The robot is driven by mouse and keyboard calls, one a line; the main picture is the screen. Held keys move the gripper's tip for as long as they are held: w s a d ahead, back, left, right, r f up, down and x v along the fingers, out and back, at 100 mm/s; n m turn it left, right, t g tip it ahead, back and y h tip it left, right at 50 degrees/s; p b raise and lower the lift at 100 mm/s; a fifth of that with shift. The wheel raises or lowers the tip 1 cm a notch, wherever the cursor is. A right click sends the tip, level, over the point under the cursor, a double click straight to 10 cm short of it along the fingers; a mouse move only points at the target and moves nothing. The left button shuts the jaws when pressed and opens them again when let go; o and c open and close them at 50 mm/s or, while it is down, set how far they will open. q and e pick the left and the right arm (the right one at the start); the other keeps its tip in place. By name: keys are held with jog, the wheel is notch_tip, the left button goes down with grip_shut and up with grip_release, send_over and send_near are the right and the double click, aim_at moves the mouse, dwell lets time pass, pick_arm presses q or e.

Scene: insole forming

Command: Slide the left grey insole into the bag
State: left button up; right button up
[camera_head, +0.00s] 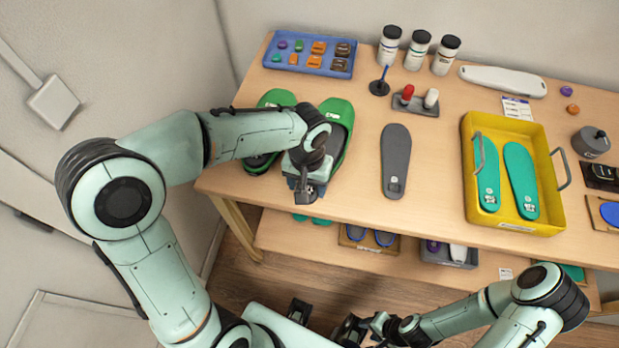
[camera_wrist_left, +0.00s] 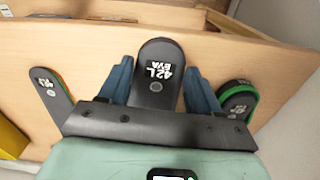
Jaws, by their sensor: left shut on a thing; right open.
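My left gripper (camera_head: 308,192) is over the table's front edge, beside the green shoes. In the left wrist view its two blue fingers (camera_wrist_left: 157,88) close on the sides of a dark grey insole (camera_wrist_left: 160,58) marked "42 L EVA", near its labelled end. In the head view my gripper mostly hides that insole. A second grey insole (camera_head: 395,155) lies flat on the table to the right; it also shows in the left wrist view (camera_wrist_left: 52,92). My right gripper (camera_head: 352,328) is open low at the front, away from the table top. I cannot make out a bag.
Green shoes (camera_head: 338,112) stand at the table's left. A yellow tray (camera_head: 468,165) with two teal insoles is at the right. A blue tray (camera_head: 270,62), several bottles (camera_head: 418,50) and a stamp stand (camera_head: 415,107) are at the back. A lower shelf (camera_head: 285,236) holds more items.

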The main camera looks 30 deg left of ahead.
pick_arm(q)
jog(key=s+r+p, duration=0.2)
jog(key=s+r, duration=0.2)
jog(key=r, duration=0.2)
jog(key=shift+s+d, duration=0.35)
jog(key=shift+d, duration=0.05)
pick_arm(e)
jog(key=w+r, duration=0.2)
jog(key=r, duration=0.1)
pick_arm(q)
jog(key=shift+r, duration=0.1)
jog(key=shift+s, duration=0.1)
pick_arm(e)
jog(key=shift+s, duration=0.1)
dwell(0.6)
